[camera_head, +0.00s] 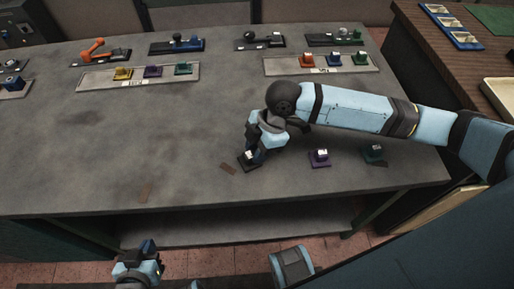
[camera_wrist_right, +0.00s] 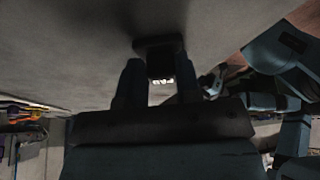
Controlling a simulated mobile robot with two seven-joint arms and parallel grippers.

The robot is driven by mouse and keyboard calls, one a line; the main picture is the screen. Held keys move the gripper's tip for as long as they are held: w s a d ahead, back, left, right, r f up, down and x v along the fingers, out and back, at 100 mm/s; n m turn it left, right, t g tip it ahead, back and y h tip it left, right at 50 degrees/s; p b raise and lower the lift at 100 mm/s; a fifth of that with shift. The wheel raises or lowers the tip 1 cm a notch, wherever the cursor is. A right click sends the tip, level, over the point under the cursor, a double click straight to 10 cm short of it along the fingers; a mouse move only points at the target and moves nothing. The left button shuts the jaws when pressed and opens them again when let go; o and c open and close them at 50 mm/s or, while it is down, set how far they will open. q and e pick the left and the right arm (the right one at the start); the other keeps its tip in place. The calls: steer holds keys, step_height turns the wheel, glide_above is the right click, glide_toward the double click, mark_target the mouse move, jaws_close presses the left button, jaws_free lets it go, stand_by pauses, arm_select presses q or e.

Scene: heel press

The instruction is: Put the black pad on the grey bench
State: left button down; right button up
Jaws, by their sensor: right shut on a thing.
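The black pad (camera_head: 246,164) is at the front middle of the grey bench (camera_head: 150,130), under my right gripper (camera_head: 256,150). In the right wrist view the black pad (camera_wrist_right: 157,43) has a wide flat base and an upright block with a white label. The fingers of my right gripper (camera_wrist_right: 159,80) stand on both sides of that block and are shut on it. The base is at or very near the bench top; I cannot tell if it touches. My left gripper (camera_head: 148,250) is low in front of the bench, away from the pad; its fingers are unclear.
Two labelled trays (camera_head: 105,84) (camera_head: 290,70) with coloured pads lie farther back, before several black-based fixtures (camera_head: 178,45). The bench's left middle is clear.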

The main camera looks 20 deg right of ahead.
arm_select(q)
steer(key=shift+a+f, duration=0.1)
steer(key=shift+f, duration=0.05)
arm_select(e)
steer(key=o, duration=0.9)
steer(key=shift+f, duration=0.1)
steer(key=shift+o, duration=0.2)
arm_select(q)
steer(key=shift+r+p, duration=0.4)
steer(key=shift+p, duration=0.5)
arm_select(e)
steer(key=v, duration=1.2)
arm_select(q)
steer(key=shift+s+a, duration=0.1)
